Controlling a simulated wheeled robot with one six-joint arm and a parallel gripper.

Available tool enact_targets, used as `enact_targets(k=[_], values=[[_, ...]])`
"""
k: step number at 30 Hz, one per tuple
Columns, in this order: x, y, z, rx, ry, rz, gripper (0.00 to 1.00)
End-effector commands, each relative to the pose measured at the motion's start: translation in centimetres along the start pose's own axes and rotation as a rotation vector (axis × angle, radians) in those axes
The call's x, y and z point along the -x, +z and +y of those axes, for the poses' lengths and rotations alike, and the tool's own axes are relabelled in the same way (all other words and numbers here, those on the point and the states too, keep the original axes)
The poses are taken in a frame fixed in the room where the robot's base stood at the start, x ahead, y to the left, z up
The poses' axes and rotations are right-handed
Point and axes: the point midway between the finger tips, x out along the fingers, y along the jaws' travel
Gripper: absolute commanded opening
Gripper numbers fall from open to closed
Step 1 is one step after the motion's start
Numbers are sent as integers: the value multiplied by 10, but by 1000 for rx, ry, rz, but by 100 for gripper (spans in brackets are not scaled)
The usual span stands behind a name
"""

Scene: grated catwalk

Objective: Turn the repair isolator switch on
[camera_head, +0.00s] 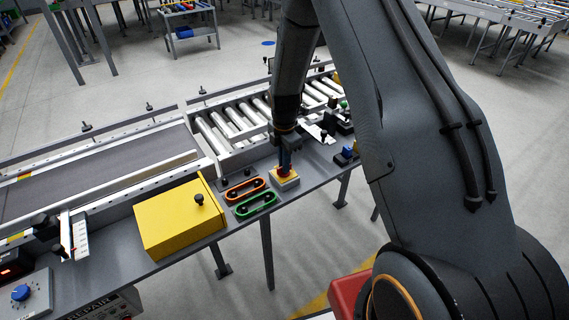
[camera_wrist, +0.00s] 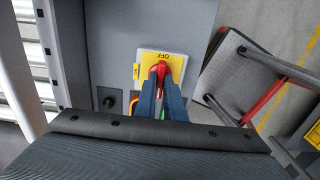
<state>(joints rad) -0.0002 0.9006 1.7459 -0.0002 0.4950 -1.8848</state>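The isolator switch is a yellow plate (camera_wrist: 180,66) with a red handle (camera_wrist: 160,69), seen close up in the wrist view. OFF is printed at the plate's upper edge, and a smaller mark stands at its left edge. The handle points up toward OFF. In the head view the switch is a yellow-topped box (camera_head: 285,177) at the bench's front edge. My gripper (camera_head: 285,165) is straight above it, pointing down. Its two dark blue fingers (camera_wrist: 161,84) lie close on either side of the red handle and appear closed on it. The fingers hide part of the handle.
An orange oval fixture (camera_head: 245,189) and a green one (camera_head: 255,204) lie left of the switch, then a yellow box (camera_head: 180,222) with a black knob. A roller conveyor (camera_head: 240,122) runs behind. A blue knob (camera_head: 350,152) is to the right. Open floor lies in front of the bench.

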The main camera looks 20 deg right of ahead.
Motion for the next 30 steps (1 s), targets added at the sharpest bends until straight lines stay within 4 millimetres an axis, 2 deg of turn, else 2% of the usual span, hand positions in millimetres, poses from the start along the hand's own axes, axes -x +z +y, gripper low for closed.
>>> enact_targets(k=[8,14,30], values=[[0,0,0,-39,0,0,0],[0,0,1,-146,1,0,0],[0,0,0,-641,0,0,0]])
